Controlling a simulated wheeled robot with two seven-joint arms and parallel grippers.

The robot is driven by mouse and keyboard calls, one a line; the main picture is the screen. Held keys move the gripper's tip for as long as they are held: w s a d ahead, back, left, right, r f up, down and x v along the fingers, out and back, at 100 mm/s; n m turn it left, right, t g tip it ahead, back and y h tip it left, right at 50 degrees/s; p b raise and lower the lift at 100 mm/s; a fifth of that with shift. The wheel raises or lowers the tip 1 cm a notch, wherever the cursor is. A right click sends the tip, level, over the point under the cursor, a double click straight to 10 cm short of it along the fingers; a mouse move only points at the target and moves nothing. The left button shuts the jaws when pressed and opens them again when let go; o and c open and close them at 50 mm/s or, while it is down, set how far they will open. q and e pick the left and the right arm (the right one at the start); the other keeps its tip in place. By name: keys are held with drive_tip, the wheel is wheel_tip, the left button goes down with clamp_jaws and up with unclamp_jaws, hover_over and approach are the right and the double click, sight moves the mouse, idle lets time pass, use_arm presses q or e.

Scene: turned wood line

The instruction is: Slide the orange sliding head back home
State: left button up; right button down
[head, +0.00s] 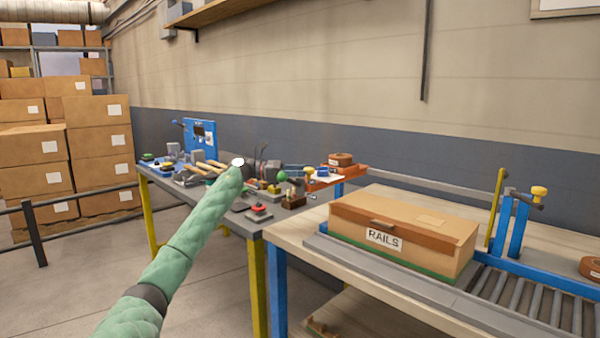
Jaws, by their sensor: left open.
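My left arm, in a green quilted sleeve, reaches in from the bottom toward the grey workbench (225,222). My left gripper (238,162) is a small pale tip at its end, open, seen in front of the bench's tools. I see nothing held in it. An orange part (350,176) is at the bench's right end, with a brown tape roll (341,159) above it. I cannot tell whether this is the sliding head. It is right of my left gripper and apart from it in the picture. My right gripper is out of view.
A cardboard box marked RAILS (400,225) sits on the nearer wooden table (290,232). Rollers (530,300) and a blue frame (513,225) with a yellow knob (539,193) stand to its right. Stacked cartons (100,150) and a dark railing (35,235) are at left.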

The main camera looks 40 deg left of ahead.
use_arm(q)
drive_tip(key=v, duration=0.6)
drive_tip(key=shift+s+a+b, duration=0.2)
drive_tip(key=shift+a+b, duration=0.05)
drive_tip(key=shift+b, duration=0.15)
drive_tip(key=shift+s, duration=0.1)
